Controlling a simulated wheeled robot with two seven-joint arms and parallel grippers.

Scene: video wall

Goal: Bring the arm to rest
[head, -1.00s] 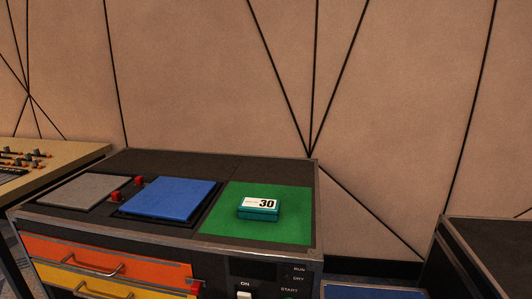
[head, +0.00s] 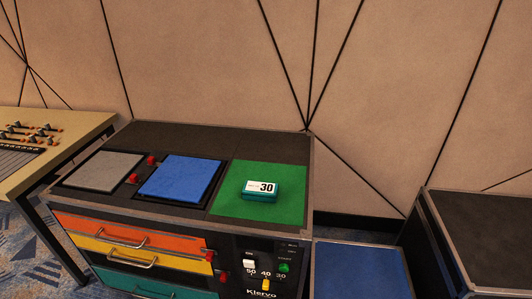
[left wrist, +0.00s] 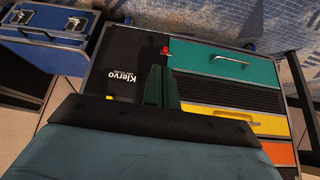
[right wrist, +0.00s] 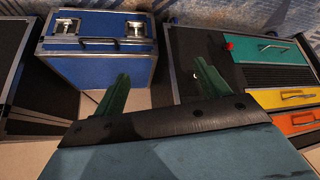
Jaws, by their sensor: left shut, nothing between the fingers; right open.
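Neither gripper shows in the head view. My left gripper (left wrist: 161,88) shows in the left wrist view, its green fingers together with nothing between them, over the front of the black cabinet (head: 140,214). My right gripper (right wrist: 160,88) shows in the right wrist view, its green fingers spread apart and empty. It is in front of the gap between a blue case (right wrist: 98,62) and the cabinet. A teal box labelled 30 (head: 260,190) lies on the green pad (head: 290,206) on the cabinet top in the head view.
Orange (head: 130,233), yellow (head: 135,255) and teal (head: 140,282) drawers are in the cabinet front, with pull handles. A blue pad (head: 180,179) and grey pad (head: 104,170) lie on top. A mixer desk (head: 50,150) stands left, a black case (head: 485,230) right.

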